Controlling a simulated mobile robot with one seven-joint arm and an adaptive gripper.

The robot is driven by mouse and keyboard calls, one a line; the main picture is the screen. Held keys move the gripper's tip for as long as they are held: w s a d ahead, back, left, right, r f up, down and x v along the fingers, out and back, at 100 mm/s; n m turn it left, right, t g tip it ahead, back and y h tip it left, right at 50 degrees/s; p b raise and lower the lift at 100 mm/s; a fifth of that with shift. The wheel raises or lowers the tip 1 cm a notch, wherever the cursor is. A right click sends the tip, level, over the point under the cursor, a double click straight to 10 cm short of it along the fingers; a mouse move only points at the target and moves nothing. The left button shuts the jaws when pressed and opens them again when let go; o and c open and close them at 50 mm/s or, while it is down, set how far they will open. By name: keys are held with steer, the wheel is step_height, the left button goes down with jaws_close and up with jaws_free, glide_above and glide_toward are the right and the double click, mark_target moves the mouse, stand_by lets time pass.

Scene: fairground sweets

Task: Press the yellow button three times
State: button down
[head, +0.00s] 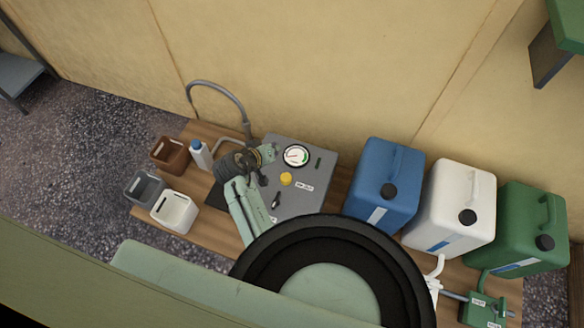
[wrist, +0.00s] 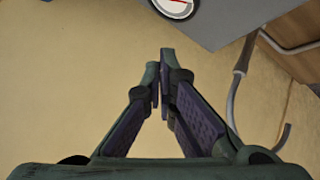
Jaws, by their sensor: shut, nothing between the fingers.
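The yellow button (head: 286,179) is a round cap on the sloping top of a grey control box (head: 318,176). A white round gauge (head: 296,155) sits just above it in the head view. My gripper (head: 268,152) is above the box's upper left corner, up and left of the button and apart from it in the picture. In the wrist view my gripper (wrist: 159,55) has its two fingertips together with nothing between them. That view shows the gauge (wrist: 175,6) and part of the box at the top. The button is outside the wrist view.
A dark switch (head: 276,200) and a small label (head: 304,187) are on the box near the button. A curved grey tap (head: 222,88) stands behind my gripper. Blue (head: 384,182), white (head: 450,205) and green (head: 518,228) canisters stand to the right. Small bins (head: 174,212) are left.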

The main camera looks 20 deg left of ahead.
steer(key=d, duration=0.1)
steer(key=d+f, duration=0.1)
steer(key=d+f+h, duration=0.1)
steer(key=shift+s+f+g, duration=0.1)
steer(key=shift+s+g, duration=0.2)
steer(key=shift+g, duration=0.1)
steer(key=shift+f, duration=0.1)
steer(key=b, duration=0.7)
glide_above(284, 176)
step_height(284, 176, down, 7)
steer(key=shift+s+r, duration=0.1)
steer(key=shift+f, duration=0.85)
steer(key=shift+f+b, duration=0.4)
steer(key=shift+f, duration=0.05)
